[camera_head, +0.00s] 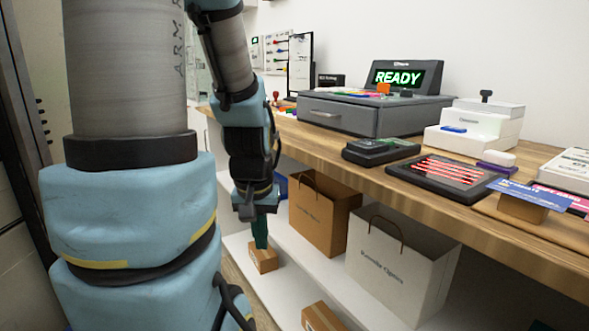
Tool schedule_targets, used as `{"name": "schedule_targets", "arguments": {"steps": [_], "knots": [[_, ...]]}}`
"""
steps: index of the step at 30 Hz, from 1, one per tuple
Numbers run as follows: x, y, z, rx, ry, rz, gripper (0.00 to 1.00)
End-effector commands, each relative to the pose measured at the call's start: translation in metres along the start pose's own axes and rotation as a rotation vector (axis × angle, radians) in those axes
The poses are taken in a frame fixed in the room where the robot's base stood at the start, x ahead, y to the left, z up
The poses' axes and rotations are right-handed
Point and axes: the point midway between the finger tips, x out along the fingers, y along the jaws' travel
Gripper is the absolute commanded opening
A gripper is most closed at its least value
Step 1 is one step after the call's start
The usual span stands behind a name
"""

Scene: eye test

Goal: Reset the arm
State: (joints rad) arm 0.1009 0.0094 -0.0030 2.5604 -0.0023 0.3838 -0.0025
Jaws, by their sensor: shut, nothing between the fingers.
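My arm, grey and light blue, fills the left of the head view and bends down to my gripper (260,233). My gripper is shut and empty. It points down beside the front of the wooden counter, below the level of its top. In the picture its fingertips are just above a small brown box (263,259) on the lower white shelf. I cannot tell from this view whether they touch the box.
The wooden counter (455,228) runs along the right. On it are a grey cash drawer (350,117) with a READY display (397,77), a black tray (440,176) and a white stepped device (475,125). Below stand a brown bag (318,215) and a white bag (395,262).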

Motion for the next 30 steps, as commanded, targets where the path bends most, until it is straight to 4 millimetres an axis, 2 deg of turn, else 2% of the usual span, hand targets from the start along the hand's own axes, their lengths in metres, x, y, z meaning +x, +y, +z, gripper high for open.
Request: {"name": "schedule_targets", "arguments": {"steps": [1,6,9,21,29,30], "knots": [[0.034,0.000,0.007,0.000,-0.005,0.000,0.00],[0.086,0.001,0.020,0.000,-0.018,0.001,0.00],[0.111,0.001,0.026,0.000,-0.025,0.001,0.00],[0.162,0.001,0.039,0.000,-0.043,0.002,0.00],[0.185,0.002,0.045,0.000,-0.049,0.002,0.00],[0.181,0.002,0.044,0.000,-0.049,0.002,0.00]]}}
